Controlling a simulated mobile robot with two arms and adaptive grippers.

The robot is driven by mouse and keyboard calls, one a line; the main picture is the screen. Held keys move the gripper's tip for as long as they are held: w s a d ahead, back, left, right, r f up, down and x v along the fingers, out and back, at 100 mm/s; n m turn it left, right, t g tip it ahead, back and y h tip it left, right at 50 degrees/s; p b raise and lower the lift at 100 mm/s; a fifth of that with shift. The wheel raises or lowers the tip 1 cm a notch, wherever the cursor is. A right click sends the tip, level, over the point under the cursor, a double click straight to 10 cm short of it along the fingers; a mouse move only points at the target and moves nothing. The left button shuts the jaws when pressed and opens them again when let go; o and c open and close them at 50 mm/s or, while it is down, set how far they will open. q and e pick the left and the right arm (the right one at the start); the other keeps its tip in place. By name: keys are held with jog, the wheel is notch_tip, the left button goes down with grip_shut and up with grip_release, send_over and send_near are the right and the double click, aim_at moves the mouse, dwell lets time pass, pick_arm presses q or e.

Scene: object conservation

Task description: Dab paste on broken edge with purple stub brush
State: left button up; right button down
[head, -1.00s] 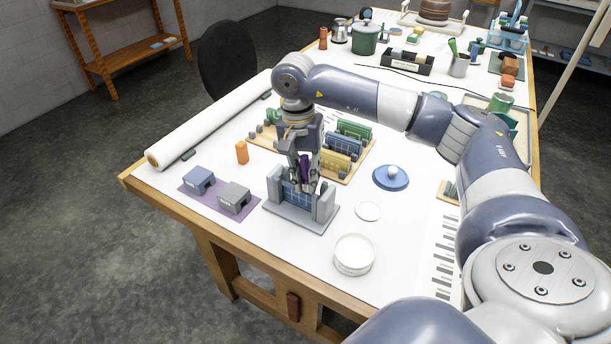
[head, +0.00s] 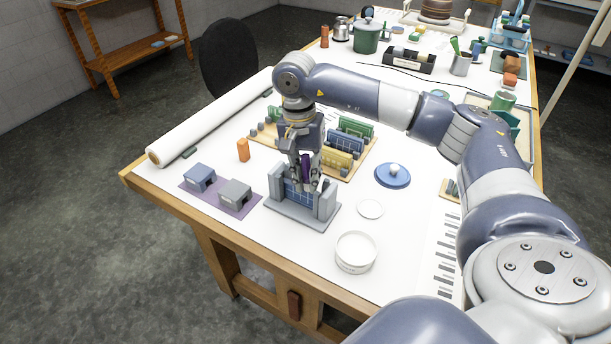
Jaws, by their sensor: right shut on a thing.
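My right gripper (head: 304,180) is shut on the purple stub brush (head: 306,166) and holds it upright, just above and in front of the blue tile piece (head: 289,192). That blue piece with pale grid lines stands upright in a grey holder (head: 325,206) near the table's front. Whether the brush tip touches the tile's upper edge cannot be told, since the fingers hide it. A round white tub (head: 356,253) stands to the front right, with a flat white disc (head: 370,209) behind it; whether the tub holds paste is unclear. My left gripper is not in view.
Wooden racks with green, blue and yellow tile pieces (head: 336,161) stand just behind the holder. Two small blocks (head: 235,194) sit on a purple mat to the left.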

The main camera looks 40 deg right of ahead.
aim_at(310, 156)
jog(key=shift+s+d+f+b, duration=0.15)
jog(key=shift+s+f+b, duration=0.2)
jog(key=shift+f+b, duration=0.25)
dwell(2.0)
jog(key=shift+r, duration=0.3)
jog(key=shift+w+d+r+p, duration=0.1)
jog(key=shift+w+r+p, duration=0.2)
jog(key=shift+r, duration=0.2)
jog(key=shift+s+r+p, duration=0.2)
jog(key=shift+r+p, duration=0.55)
jog(key=shift+r, duration=0.55)
jog(key=shift+s+r+p, duration=0.15)
jog(key=shift+r+p, duration=0.55)
jog(key=shift+r, duration=0.55)
jog(key=shift+w+r+p, duration=0.2)
jog(key=shift+r+p, duration=0.3)
jog(key=shift+r, duration=0.65)
jog(key=shift+s+r, duration=0.1)
jog(key=shift+r, duration=0.05)
